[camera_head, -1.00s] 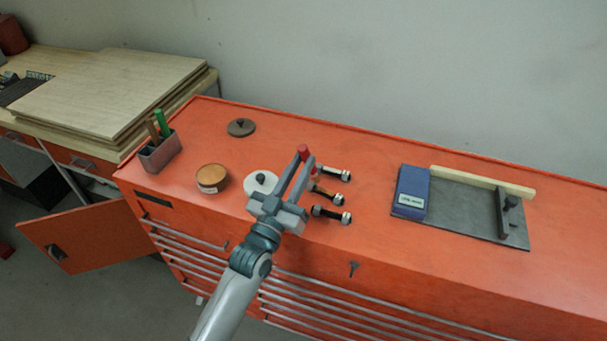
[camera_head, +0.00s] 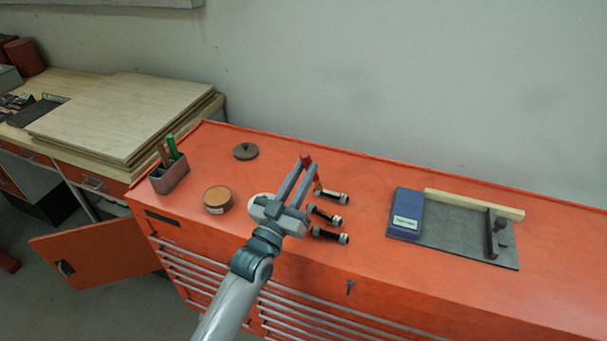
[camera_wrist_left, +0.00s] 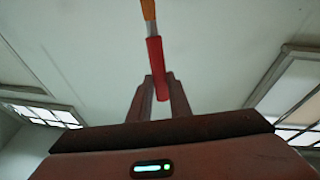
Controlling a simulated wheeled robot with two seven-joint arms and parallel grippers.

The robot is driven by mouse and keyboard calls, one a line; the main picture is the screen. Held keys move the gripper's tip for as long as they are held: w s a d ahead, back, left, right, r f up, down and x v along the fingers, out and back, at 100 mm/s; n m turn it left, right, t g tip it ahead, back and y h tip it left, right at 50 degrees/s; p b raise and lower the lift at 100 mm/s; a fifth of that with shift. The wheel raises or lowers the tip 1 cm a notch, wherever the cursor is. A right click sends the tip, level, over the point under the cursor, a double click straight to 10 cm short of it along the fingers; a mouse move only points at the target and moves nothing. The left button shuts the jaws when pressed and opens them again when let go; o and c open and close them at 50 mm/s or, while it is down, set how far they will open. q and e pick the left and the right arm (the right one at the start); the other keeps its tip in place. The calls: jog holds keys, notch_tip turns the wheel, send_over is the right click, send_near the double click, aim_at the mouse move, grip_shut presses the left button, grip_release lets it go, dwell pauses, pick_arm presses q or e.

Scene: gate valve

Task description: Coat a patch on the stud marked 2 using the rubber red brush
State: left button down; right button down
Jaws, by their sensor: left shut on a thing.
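My left gripper (camera_head: 305,168) is shut on the red brush (camera_head: 307,159), above the studs. The brush's red handle (camera_wrist_left: 158,68) also shows in the left wrist view, with its orange end pointing away from the fingers. In the head view the brush's lower end overlaps the left end of the farthest stud (camera_head: 331,196); I cannot tell whether they touch. The middle stud (camera_head: 324,215) and nearest stud (camera_head: 330,235) lie in a row toward me. All three are dark rods with pale metal ends. Their number marks are not readable. My right gripper is not in view.
The orange cabinet top (camera_head: 370,265) carries a round wooden tin (camera_head: 217,199), a dark lid (camera_head: 245,151), and a grey pen cup (camera_head: 170,177). A blue box (camera_head: 406,213) lies on a dark plate (camera_head: 460,240) at right.

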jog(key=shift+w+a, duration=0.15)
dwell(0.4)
pick_arm(q)
jog(key=shift+w+a+f+b, duration=0.45)
jog(key=shift+w+a+b, duration=0.05)
jog(key=shift+a, duration=0.15)
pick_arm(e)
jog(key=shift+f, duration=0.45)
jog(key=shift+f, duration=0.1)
